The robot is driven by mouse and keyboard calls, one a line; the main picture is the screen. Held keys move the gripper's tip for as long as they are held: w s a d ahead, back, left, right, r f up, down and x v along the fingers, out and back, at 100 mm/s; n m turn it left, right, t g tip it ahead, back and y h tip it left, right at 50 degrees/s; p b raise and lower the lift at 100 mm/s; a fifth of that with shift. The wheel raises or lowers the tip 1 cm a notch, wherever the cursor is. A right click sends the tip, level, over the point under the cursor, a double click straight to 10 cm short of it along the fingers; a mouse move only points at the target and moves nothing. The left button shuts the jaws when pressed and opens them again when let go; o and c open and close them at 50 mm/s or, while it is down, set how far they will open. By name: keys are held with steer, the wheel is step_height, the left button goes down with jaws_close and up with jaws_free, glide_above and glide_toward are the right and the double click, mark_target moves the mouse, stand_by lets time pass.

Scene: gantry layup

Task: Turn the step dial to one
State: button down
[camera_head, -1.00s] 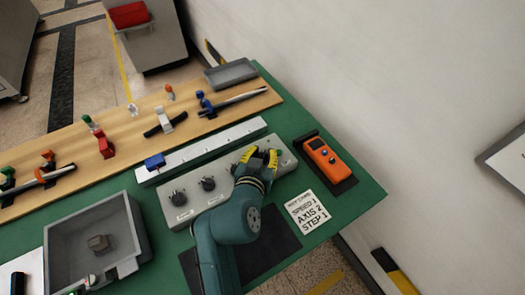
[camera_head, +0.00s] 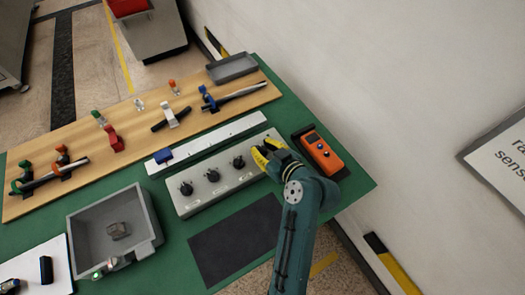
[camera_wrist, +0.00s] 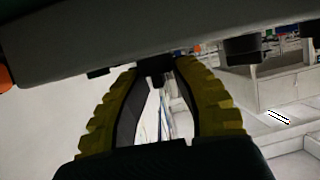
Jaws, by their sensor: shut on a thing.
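A light grey control box (camera_head: 222,185) lies on the green table. Three black dials show on its face: a left one (camera_head: 186,188), a middle one (camera_head: 212,175) and one further right (camera_head: 239,161). Their labels are too small to read, so I cannot tell which is the step dial. My gripper (camera_head: 262,155) is at the box's right end, with yellow fingers pointing down and hiding that spot. In the wrist view, the ridged fingers are closed on a small dark knob (camera_wrist: 155,68) at the box. Its pointer setting is hidden.
An orange handheld device (camera_head: 322,152) lies just right of my gripper. A white rail with a blue block (camera_head: 163,156) runs behind the box. A grey bin (camera_head: 150,212) stands at left, and a dark mat (camera_head: 220,250) lies in front.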

steer(key=n+g+y+b, duration=0.1)
steer(key=n+g+b, duration=0.1)
steer(key=n+g+y+b, duration=0.2)
steer(key=b, duration=0.1)
steer(key=shift+d+f+n+b, duration=0.1)
steer(key=shift+f+n+b, duration=0.2)
steer(key=shift+f, duration=0.1)
steer(key=n+g+y+b, duration=0.2)
steer(key=n+g+b, duration=0.1)
steer(key=b, duration=0.1)
steer(key=shift+r+g, duration=0.1)
steer(key=shift+g, duration=0.2)
steer(key=c, duration=0.8)
jaws_free()
steer(key=shift+o, duration=0.2)
steer(key=shift+r, duration=0.15)
